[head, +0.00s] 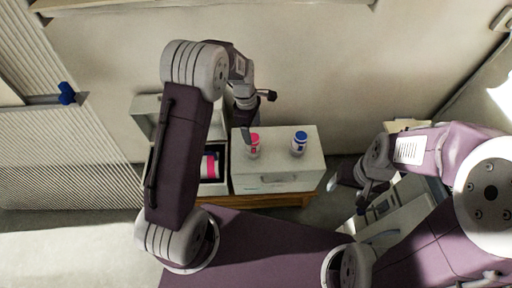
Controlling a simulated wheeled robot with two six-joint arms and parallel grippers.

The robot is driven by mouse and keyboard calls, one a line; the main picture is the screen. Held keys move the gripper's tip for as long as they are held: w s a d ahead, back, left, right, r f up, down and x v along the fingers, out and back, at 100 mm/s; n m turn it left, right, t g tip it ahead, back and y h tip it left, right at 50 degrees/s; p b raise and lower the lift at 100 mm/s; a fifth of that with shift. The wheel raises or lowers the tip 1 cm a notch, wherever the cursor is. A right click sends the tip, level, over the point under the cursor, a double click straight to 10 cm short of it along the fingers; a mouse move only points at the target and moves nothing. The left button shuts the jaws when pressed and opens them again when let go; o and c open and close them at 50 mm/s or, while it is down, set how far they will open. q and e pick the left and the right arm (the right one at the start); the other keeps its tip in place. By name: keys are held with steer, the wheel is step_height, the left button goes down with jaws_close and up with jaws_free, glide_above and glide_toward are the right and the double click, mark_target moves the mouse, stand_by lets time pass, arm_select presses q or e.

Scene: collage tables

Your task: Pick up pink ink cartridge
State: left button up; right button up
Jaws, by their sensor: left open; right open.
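A small white bottle with a pink-red cap (254,146) stands on top of a pale cabinet. A pink and white cylinder (209,167) lies in an open box left of it, partly hidden by my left arm. I cannot tell from this view which of the two is the pink ink cartridge. My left gripper (246,128) points down just above and beside the pink-capped bottle, open and empty; its fingers are small and partly hidden. My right gripper (346,190) is open and empty, low at the right of the cabinet.
A bottle with a blue cap (299,143) stands on the cabinet (276,165), right of the pink-capped one. The open box (146,104) has its lid raised against the wall. A grey machine (405,217) stands below my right arm. The cabinet top's right end is bare.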

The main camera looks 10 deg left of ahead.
mark_target(255, 138)
arm_select(q)
steer(key=f, duration=0.1)
steer(key=f+b, duration=0.1)
steer(key=f, duration=0.1)
steer(key=shift+w+d+f, duration=0.1)
steer(key=shift+d+f, duration=0.15)
steer(key=shift+f, duration=0.1)
step_height(255, 138, down, 6)
steer(key=shift+r+b, duration=0.15)
steer(key=shift+b, duration=1.05)
steer(key=shift+r, duration=0.15)
steer(key=shift+c, duration=1.4)
jaws_close()
steer(key=shift+r+p, duration=1)
steer(key=shift+r, duration=1.2)
steer(key=s+d+r+p, duration=0.2)
steer(key=s+d+r, duration=0.4)
steer(key=d, duration=0.4)
steer(key=shift+r+p, duration=0.3)
steer(key=shift+p, duration=0.05)
